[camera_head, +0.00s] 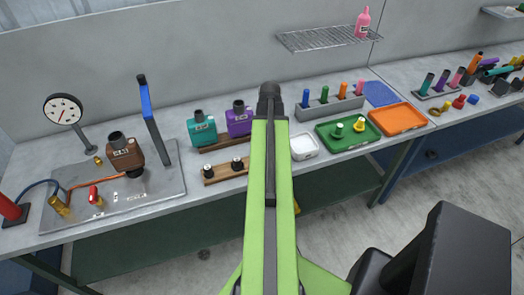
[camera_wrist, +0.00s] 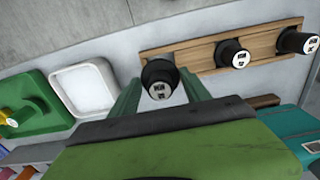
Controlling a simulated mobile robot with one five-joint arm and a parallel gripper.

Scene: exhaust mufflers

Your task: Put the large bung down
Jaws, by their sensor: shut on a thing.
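My gripper (camera_wrist: 158,90) is shut on a black bung (camera_wrist: 160,78) with a white label, held between its two green fingers in the wrist view. The label is too small to read. Behind the held bung is the end of a wooden rack (camera_wrist: 207,58); I cannot tell the gap between them. Two more black bungs stand in the rack, one nearer (camera_wrist: 236,52) and one farther along (camera_wrist: 297,40). The head view also shows the rack (camera_head: 224,174), left of my arm. There, my arm hides the held bung and the gripper's fingers.
A white tray (camera_wrist: 85,88) and a green tray (camera_head: 330,144) with yellow and green parts lie right of my arm in the head view. Teal (camera_head: 203,129) and purple (camera_head: 238,121) mufflers stand behind the rack. An orange tray (camera_head: 398,119) is farther right.

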